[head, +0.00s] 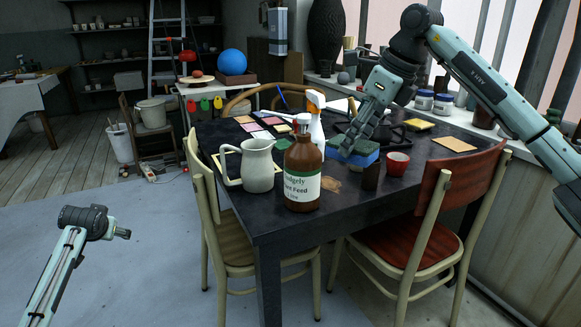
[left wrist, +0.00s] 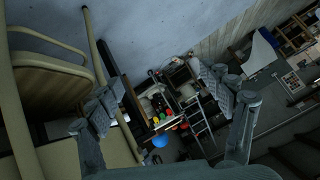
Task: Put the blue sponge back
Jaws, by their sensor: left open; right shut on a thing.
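The blue sponge (head: 362,154), with a green layer, is at the right part of the dark table (head: 262,217), near its right edge. My right gripper (head: 349,143) is shut on it from above. The sponge is close to the table top, behind a small dark brown cup (head: 371,177) and left of a red bowl (head: 397,163); I cannot tell whether it touches the table. My left gripper (head: 122,233) is empty, away to the left of the table over the floor. Its open fingers frame the left wrist view (left wrist: 168,98).
A brown labelled bottle (head: 302,178), a cream pitcher (head: 257,165) and a white spray bottle (head: 308,125) stand left of the sponge. Coloured tiles (head: 262,135) lie farther back. A red-backed chair (head: 425,225) and a cream chair (head: 235,233) stand at the table's front.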

